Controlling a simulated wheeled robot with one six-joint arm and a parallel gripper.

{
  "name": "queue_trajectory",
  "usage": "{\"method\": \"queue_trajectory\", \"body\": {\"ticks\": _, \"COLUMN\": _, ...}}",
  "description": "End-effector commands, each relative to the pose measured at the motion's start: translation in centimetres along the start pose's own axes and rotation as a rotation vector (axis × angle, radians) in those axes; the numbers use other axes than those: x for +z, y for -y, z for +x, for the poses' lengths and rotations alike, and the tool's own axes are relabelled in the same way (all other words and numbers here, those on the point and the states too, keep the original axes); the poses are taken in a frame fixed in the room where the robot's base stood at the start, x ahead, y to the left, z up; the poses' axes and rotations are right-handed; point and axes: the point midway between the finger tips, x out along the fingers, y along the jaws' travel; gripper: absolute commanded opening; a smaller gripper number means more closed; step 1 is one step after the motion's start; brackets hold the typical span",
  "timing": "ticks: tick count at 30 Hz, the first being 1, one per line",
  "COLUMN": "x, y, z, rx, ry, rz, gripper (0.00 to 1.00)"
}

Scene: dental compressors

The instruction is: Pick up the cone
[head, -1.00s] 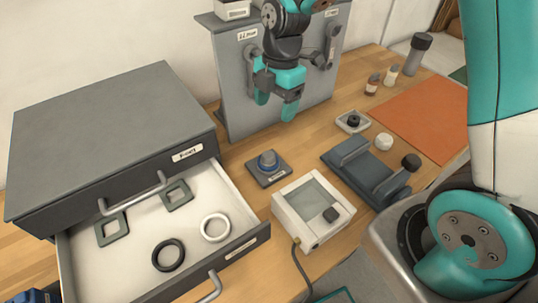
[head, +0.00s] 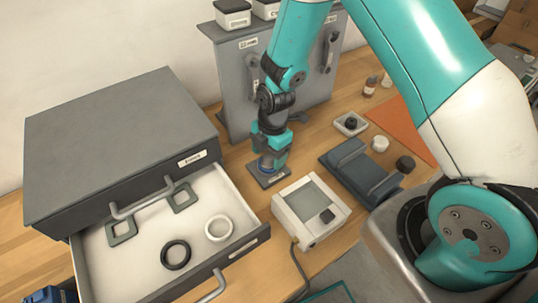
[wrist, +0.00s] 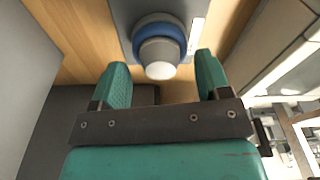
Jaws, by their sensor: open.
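The cone (wrist: 160,57) is a grey-white stub, with a blue ring (wrist: 161,35) around it, on a flat dark grey base plate (head: 268,180). In the head view my gripper (head: 271,156) points down over it and hides most of it; a bit of blue shows below the fingers. In the wrist view my gripper (wrist: 162,82) is open, with one teal finger on each side. The cone's pale top lies between and just past the fingertips, with gaps on both sides. I see no contact.
An open drawer (head: 243,243) with rings and square frames is at the left, under the grey cabinet (head: 115,130). A white scale-like box (head: 310,212) stands just right of the base plate. A grey upright panel (head: 235,85) rises behind my gripper.

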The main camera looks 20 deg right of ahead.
Motion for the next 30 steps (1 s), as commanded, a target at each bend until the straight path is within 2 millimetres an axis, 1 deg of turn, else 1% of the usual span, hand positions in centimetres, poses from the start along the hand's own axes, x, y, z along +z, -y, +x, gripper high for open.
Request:
{"method": "queue_trajectory", "body": {"ticks": 3, "x": 0.0, "y": 0.0, "z": 0.3, "rx": 0.000, "ry": 0.000, "rz": 0.000, "gripper": 0.70}}
{"method": "queue_trajectory", "body": {"ticks": 8, "x": 0.0, "y": 0.0, "z": 0.3, "rx": 0.001, "ry": 0.000, "rz": 0.000, "gripper": 0.70}}
{"method": "queue_trajectory", "body": {"ticks": 9, "x": 0.0, "y": 0.0, "z": 0.3, "rx": 0.001, "ry": 0.000, "rz": 0.000, "gripper": 0.61}}
{"method": "queue_trajectory", "body": {"ticks": 11, "x": 0.0, "y": 0.0, "z": 0.3, "rx": 0.001, "ry": 0.000, "rz": 0.000, "gripper": 0.47}}
{"method": "queue_trajectory", "body": {"ticks": 12, "x": 0.0, "y": 0.0, "z": 0.3, "rx": 0.001, "ry": 0.000, "rz": 0.000, "gripper": 0.38}}
{"method": "queue_trajectory", "body": {"ticks": 14, "x": 0.0, "y": 0.0, "z": 0.3, "rx": 0.001, "ry": 0.000, "rz": 0.000, "gripper": 0.24}}
{"method": "queue_trajectory", "body": {"ticks": 15, "x": 0.0, "y": 0.0, "z": 0.3, "rx": 0.001, "ry": 0.000, "rz": 0.000, "gripper": 0.15}}
{"method": "queue_trajectory", "body": {"ticks": 25, "x": 0.0, "y": -0.1, "z": 0.1, "rx": 0.002, "ry": 0.000, "rz": 0.000, "gripper": 0.14}}
{"method": "queue_trajectory", "body": {"ticks": 29, "x": -0.1, "y": -0.1, "z": -0.8, "rx": 0.003, "ry": 0.000, "rz": -0.001, "gripper": 0.14}}
{"method": "queue_trajectory", "body": {"ticks": 30, "x": -0.2, "y": -0.1, "z": -1.3, "rx": 0.005, "ry": 0.001, "rz": -0.001, "gripper": 0.14}}
